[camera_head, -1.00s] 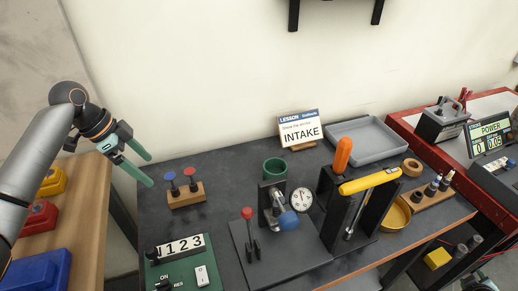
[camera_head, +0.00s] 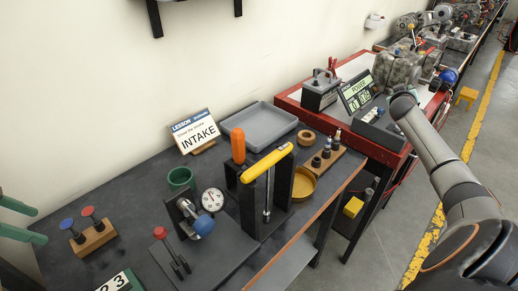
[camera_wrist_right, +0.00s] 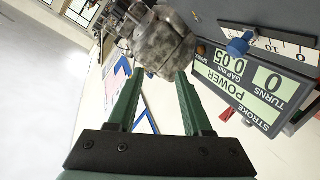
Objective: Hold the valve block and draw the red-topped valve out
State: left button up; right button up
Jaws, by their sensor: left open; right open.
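The wooden valve block (camera_head: 95,241) stands on the dark bench at the lower left of the head view. It holds a blue-topped valve (camera_head: 67,225) and the red-topped valve (camera_head: 88,212), both upright in it. My left gripper (camera_head: 42,225) shows only its green fingers at the left edge, open and empty, just left of the block and apart from it. My right arm comes in at the right, far from the block. My right gripper (camera_wrist_right: 158,80) is open and empty in the right wrist view, facing the power display (camera_wrist_right: 245,88) and a grey engine-like part (camera_wrist_right: 163,45).
A green cup (camera_head: 180,179), INTAKE sign (camera_head: 195,132), grey tray (camera_head: 258,125) and yellow-handled tool (camera_head: 267,162) occupy the bench. Bare bench lies behind the valve block.

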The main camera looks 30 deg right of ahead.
aim_at(73, 237)
jog(key=w+a+r+m+t+y, duration=0.2)
jog(key=w+a+r+t+y, duration=0.25)
jog(key=w+a+r, duration=1.15)
jog(key=w+a+f+n+g+y, duration=0.1)
jog(key=w+a+f+n+y, duration=0.2)
jog(key=a, duration=1)
jog(key=w+a+f+n+g+y, duration=0.1)
jog(key=w+a+f+n+y, duration=0.2)
jog(key=a, duration=0.9)
jog(key=w+a+f+n+g+y, duration=0.15)
jog(key=a+f+y, duration=0.3)
jog(key=a, duration=0.85)
pick_arm(q)
jog(key=x, duration=1.2)
jog(key=shift+f, duration=0.25)
pick_arm(e)
jog(key=s+a+f+n+g+y, duration=0.1)
jog(key=s+a+f+n, duration=0.1)
jog(key=a, duration=0.9)
jog(key=s+a+f+n+g+y, duration=0.1)
jog(key=s+a+n, duration=0.4)
jog(key=a, duration=0.6)
jog(key=s+a+f+n+g+y, duration=0.1)
jog(key=s+a+f+n+g, duration=0.2)
jog(key=a, duration=0.7)
jog(key=shift+s+a+f+n+y, duration=0.3)
jog(key=shift+s+a+f+n, duration=0.1)
jog(key=shift+n, duration=0.25)
